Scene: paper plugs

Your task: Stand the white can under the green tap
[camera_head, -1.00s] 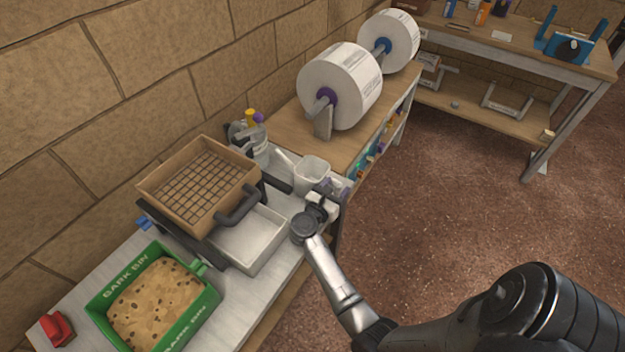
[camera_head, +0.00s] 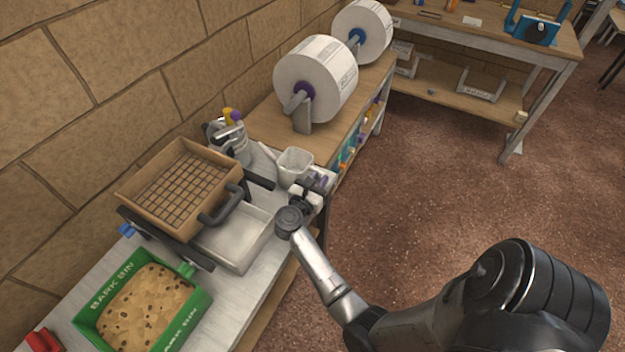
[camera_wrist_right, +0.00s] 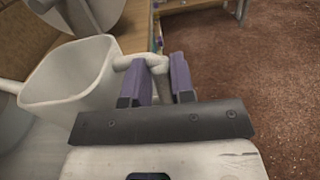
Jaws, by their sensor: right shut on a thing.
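The white can (camera_head: 295,167) has an open square-looking top, a spout on its left and a handle on its right. It stands out large in the right wrist view (camera_wrist_right: 68,82). My right gripper (camera_wrist_right: 156,78), with purple fingers, is shut on the can's handle. It also shows beside the can in the head view (camera_head: 316,184). The can looks upright; I cannot tell whether its base touches the bench. My left gripper is not in view.
A brown sieve tray (camera_head: 180,190) on a dark stand, a white tray (camera_head: 235,240) and a green bark bin (camera_head: 198,305) crowd the bench. A metal fixture (camera_head: 228,140) with yellow and purple tops is behind the can. Big paper rolls (camera_head: 315,80) stand beyond.

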